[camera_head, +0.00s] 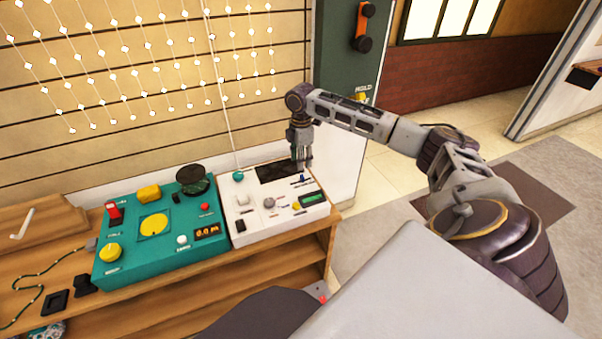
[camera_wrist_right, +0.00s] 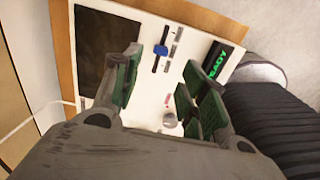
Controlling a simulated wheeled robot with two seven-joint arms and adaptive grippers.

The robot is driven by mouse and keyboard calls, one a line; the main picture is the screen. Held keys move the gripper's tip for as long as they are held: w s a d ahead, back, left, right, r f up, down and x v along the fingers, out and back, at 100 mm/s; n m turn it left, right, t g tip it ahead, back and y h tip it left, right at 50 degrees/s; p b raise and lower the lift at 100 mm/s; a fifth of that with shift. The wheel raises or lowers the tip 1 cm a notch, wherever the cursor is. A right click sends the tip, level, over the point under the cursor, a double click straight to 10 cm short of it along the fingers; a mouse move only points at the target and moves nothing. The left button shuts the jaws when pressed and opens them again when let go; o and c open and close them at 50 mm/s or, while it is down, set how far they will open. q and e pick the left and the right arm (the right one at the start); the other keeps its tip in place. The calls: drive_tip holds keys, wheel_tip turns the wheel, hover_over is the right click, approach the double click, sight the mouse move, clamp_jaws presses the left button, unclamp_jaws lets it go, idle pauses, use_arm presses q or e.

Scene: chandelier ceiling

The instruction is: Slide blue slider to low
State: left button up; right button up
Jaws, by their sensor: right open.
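The white control panel (camera_head: 236,190) stands on the wooden bench and carries the blue slider (camera_head: 302,178) near its right edge. In the right wrist view the blue slider knob (camera_wrist_right: 160,51) sits on a short dark track, beyond the open fingertips. My right gripper (camera_head: 303,163) points down over the panel, close to the slider. In the right wrist view its green-padded fingers (camera_wrist_right: 165,88) are spread apart with nothing between them. I cannot tell whether a finger touches the knob, and the slider's labels are too small to read. My left gripper is not in view.
A teal control panel (camera_head: 135,258) with knobs and buttons stands to the left. The white panel also has a dark screen (camera_head: 278,171), a green display (camera_head: 313,199) and a yellow button (camera_head: 296,206). A wooden-slat wall with string lights rises behind; open floor lies right.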

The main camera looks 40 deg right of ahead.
sight(301, 176)
wheel_tip(301, 176, down, 6)
drive_tip(key=shift+r+b, duration=0.15)
drive_tip(key=shift+b, duration=0.45)
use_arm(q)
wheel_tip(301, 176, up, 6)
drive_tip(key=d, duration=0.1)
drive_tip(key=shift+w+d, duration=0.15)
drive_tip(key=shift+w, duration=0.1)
use_arm(e)
drive_tip(key=shift+f, duration=1.3)
drive_tip(key=shift+c, duration=0.3)
clamp_jaws()
